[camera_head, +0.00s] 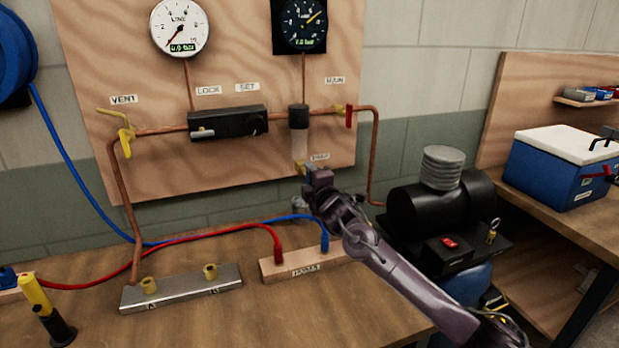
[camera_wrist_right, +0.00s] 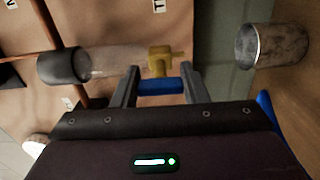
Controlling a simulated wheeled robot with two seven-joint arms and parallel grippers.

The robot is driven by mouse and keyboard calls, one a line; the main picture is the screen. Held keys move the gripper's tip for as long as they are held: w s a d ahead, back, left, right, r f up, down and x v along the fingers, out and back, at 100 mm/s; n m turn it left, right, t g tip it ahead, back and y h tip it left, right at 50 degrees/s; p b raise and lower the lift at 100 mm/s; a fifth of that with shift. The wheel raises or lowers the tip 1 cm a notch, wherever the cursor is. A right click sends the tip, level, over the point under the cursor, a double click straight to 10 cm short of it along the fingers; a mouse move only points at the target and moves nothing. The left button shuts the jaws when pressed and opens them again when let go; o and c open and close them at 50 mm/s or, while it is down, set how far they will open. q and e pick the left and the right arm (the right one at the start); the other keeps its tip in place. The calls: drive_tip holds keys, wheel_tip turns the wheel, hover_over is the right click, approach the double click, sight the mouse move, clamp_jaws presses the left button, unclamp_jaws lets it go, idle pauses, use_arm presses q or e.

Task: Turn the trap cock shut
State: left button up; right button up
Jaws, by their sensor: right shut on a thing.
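The trap is a clear bowl (camera_head: 299,146) under a black cap on the copper line. The arm hides part of the cock in the head view. My left gripper is not in view.
A metal cup (camera_wrist_right: 272,46) stands below the cock, partly hidden by my arm in the head view. A wooden block (camera_head: 285,268) with red and blue hoses and a metal bar (camera_head: 180,290) lie on the bench. A black compressor (camera_head: 440,205) stands at right.

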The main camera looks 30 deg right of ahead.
drive_tip(key=shift+f, duration=0.1)
drive_tip(key=o, duration=1)
drive_tip(key=shift+s, duration=0.1)
drive_tip(key=shift+b+v, duration=0.7)
drive_tip(key=shift+v, duration=3.15)
